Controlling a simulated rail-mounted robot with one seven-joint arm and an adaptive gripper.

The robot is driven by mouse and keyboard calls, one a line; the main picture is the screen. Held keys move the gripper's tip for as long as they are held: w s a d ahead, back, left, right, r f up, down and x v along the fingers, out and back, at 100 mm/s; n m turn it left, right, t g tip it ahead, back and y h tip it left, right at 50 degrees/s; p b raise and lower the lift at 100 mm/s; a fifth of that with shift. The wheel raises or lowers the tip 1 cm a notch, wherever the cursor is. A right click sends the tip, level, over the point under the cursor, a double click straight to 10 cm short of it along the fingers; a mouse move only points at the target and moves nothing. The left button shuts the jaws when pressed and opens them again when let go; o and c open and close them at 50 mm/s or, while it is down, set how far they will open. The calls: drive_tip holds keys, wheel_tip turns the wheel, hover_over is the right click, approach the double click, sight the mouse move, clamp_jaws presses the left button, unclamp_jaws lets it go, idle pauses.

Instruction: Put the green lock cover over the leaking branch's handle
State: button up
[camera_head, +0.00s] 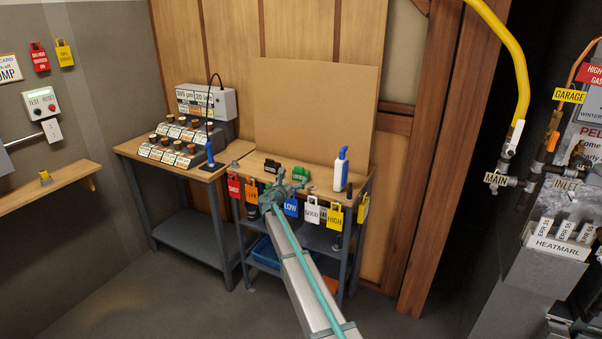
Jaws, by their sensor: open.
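A small green object (300,173), which looks like the lock cover, lies on the wooden top of the small bench (322,183). My gripper (279,187) is small in view at the bench's front edge, open, just left of and nearer than the green object. Its fingers are hard to make out, and I see nothing held in it. At the right, a yellow pipe (513,50) runs down to a valve with a white handle (514,138) by the MAIN tag. An orange handle (553,141) sits below the GARAGE tag (569,96). No leak is visible.
A black block (271,166) and a white-and-blue bottle (341,168) stand on the bench. Coloured tags (291,206) hang along its front edge. A taller bench (130,150) with labelled jars adjoins at left. The floor at lower left is clear.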

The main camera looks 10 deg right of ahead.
sight(298, 172)
drive_tip(key=shift+x, duration=0.8)
drive_tip(key=p+x, duration=0.2)
drive_tip(key=x, duration=0.2)
drive_tip(key=shift+w+a+r+p, duration=0.1)
drive_tip(key=shift+w+r+p, duration=0.15)
drive_tip(key=shift+w+p, duration=0.15)
drive_tip(key=shift+w+d+f, duration=0.1)
drive_tip(key=shift+d, duration=0.1)
drive_tip(key=c, duration=1.1)
drive_tip(key=shift+o, duration=0.2)
